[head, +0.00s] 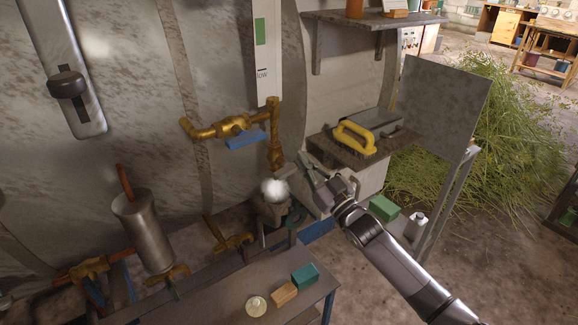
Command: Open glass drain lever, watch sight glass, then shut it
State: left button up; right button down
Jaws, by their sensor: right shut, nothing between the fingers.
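A brass valve (231,127) with a blue lever (246,140) is fixed to the grey metal tank wall, left of centre in the head view. I take this blue lever for the glass drain lever; it lies roughly level. A brass pipe (274,140) joins the valve at the right. My right gripper (308,172) is shut and empty, to the right of and below the lever, apart from it. My left gripper is out of view.
A white-topped vessel (274,190) stands below the valve. A table (215,293) with small blocks is in front. A yellow-handled tool (354,138) lies on a stand at right, near an upright grey panel (444,105). A shelf (375,20) juts out above.

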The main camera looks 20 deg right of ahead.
jog(key=shift+d+f+m+h, duration=0.2)
jog(key=shift+m+h, duration=0.4)
jog(key=shift+m, duration=0.4)
jog(key=shift+w, duration=0.1)
